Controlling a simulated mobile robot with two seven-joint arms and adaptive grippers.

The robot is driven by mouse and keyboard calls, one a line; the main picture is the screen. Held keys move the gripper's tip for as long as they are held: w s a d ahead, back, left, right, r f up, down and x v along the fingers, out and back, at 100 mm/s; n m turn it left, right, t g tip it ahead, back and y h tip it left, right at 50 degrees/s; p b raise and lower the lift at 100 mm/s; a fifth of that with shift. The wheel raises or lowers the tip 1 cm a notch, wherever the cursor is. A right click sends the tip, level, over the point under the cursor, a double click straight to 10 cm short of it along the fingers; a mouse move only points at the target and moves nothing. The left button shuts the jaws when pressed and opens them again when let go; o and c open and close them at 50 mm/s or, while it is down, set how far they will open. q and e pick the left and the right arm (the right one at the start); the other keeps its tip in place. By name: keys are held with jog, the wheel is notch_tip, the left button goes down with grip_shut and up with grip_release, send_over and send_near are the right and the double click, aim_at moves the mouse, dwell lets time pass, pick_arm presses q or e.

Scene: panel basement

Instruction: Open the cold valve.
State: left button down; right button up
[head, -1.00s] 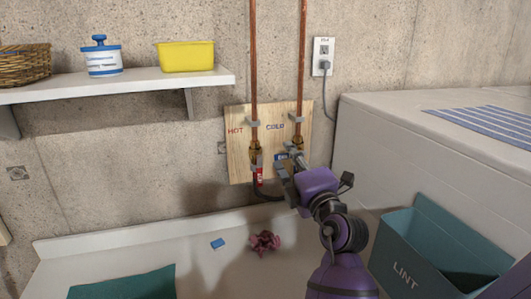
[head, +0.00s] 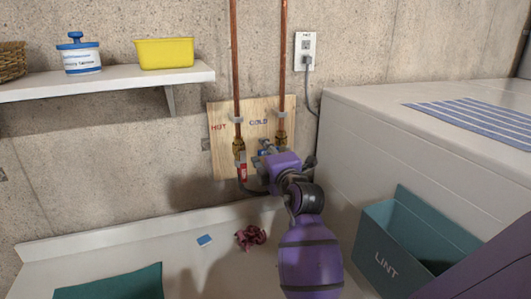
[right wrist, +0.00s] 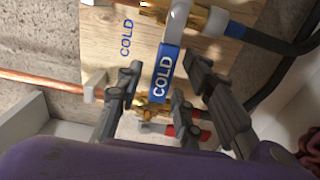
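The cold valve has a blue lever marked COLD (right wrist: 163,75), which lies crosswise to its copper pipe and reaches toward the hot side. In the head view only a bit of the blue lever (head: 264,147) shows beside my gripper. The brass cold valve body (head: 281,137) sits under the right pipe. My right gripper (right wrist: 160,82) is open, with its fingers on either side of the lever. A gap shows on the left finger's side; contact on the other side is unclear. My left gripper is not in view.
The hot valve's red handle (head: 243,172) hangs in line with its pipe, close to my right gripper. A wooden board (head: 222,165) backs both valves. A teal LINT bin (head: 385,252) and white appliance (head: 375,130) stand at right. A shelf (head: 110,82) is at left.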

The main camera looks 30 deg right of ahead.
jog(key=shift+c, duration=0.3)
grip_shut()
jog(key=shift+f, duration=0.15)
jog(key=shift+s+d+f+n, duration=0.1)
jog(key=shift+d+f+n, duration=0.1)
jog(key=shift+f+n, duration=0.7)
jog(key=shift+d+f+n, duration=0.25)
jog(key=shift+f+n, duration=0.1)
jog(key=shift+n, duration=1.1)
jog(key=shift+s+d+f+n, duration=0.1)
jog(key=shift+d+f+n, duration=0.1)
jog(key=shift+f+n, duration=0.7)
jog(key=shift+r+n, duration=0.25)
